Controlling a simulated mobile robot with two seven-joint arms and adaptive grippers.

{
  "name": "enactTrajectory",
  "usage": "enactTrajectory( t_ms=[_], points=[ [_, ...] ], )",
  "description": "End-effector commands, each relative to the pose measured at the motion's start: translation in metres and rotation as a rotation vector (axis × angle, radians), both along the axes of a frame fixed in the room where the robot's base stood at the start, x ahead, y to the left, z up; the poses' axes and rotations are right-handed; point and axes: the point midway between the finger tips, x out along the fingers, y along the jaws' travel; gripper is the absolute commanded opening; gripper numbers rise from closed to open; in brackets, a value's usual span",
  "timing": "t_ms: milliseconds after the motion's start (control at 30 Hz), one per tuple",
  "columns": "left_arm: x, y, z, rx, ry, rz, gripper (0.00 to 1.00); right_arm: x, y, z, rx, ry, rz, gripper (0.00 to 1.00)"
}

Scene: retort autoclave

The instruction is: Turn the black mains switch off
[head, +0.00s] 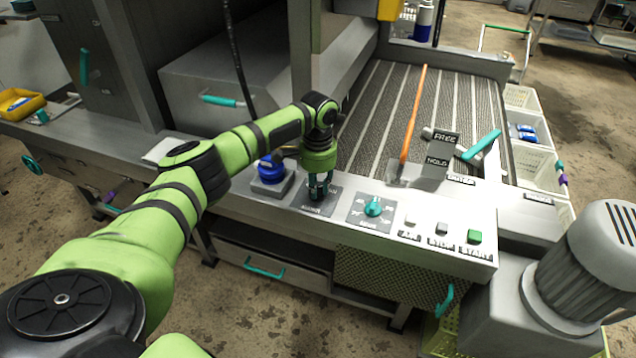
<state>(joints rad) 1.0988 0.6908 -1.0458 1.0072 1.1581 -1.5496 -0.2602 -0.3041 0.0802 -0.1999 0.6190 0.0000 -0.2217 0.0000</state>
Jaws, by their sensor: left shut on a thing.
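My left gripper (319,188) points down at the front control panel and is shut on the black mains switch. The switch is almost wholly hidden between the fingers. Its dark plate (312,208) shows around and below the fingertips, with lettering too small to read. I cannot tell which way the switch is turned. My right gripper is not in the head view.
A blue knob (270,170) stands just left of my gripper, and a teal rotary knob (373,207) just right. A FREE/HOLD lever (481,146) and an orange rod (413,115) rise behind.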

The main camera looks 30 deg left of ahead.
Motion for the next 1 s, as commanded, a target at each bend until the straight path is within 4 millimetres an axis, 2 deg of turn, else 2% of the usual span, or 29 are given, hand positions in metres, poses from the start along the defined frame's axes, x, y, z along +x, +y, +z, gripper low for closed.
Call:
enactTrajectory(
  t_ms=[33, 500, 1000],
  points=[
    [0.0, -0.001, 0.004, -0.002, 0.002, 0.025, 0.0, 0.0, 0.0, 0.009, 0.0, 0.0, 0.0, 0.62],
    [0.001, -0.002, 0.005, -0.002, 0.003, 0.428, 0.0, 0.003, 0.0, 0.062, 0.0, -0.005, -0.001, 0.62],
    [0.004, -0.001, 0.003, -0.001, 0.003, 0.904, 0.0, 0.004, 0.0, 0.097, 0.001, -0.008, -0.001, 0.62]
  ],
)
